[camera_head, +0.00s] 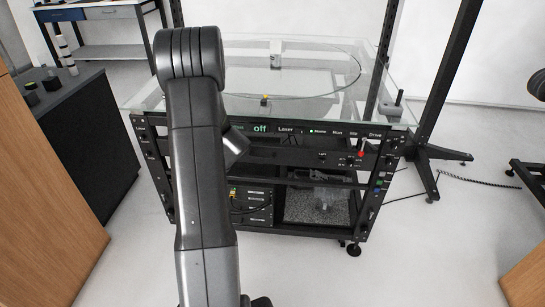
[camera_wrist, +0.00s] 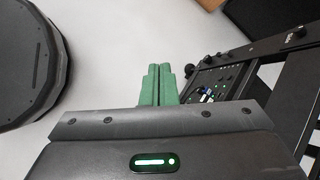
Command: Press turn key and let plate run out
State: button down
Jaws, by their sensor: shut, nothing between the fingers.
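The turntable stands ahead with a round glass plate (camera_head: 300,68) set in its glass top. Its black front panel (camera_head: 290,131) shows a green "off" display, and further labels and small lights run to the right, too small to read surely. A red knob (camera_head: 362,153) sits near the panel's right end. I cannot tell which control is the turn key. My gripper (camera_wrist: 158,84) shows green fingers, shut and empty, over the floor in the wrist view. A side panel (camera_wrist: 212,85) with switches and plugs is to their right, apart from them. My arm hides the panel's left part.
On the glass are a small yellow-topped item (camera_head: 265,100), a small block (camera_head: 275,61) and a grey device (camera_head: 393,107). A dark cabinet (camera_head: 75,130) stands left. Black posts (camera_head: 447,75) rise at right. The floor before the turntable is clear.

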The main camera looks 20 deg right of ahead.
jog(key=s+a+f+m+t+y+b, duration=0.1)
jog(key=s+a+f+m+y+b, duration=0.1)
jog(key=s+a+f+m+b, duration=0.2)
jog(key=s+a+f+m+y+b, duration=0.2)
jog(key=s+a+f+m+b, duration=0.3)
jog(key=a, duration=0.5)
notch_tip(320, 180, down, 4)
jog(key=shift+a+r+m+t+b, duration=0.3)
jog(key=shift+a+t+b, duration=0.1)
jog(key=shift+b, duration=0.55)
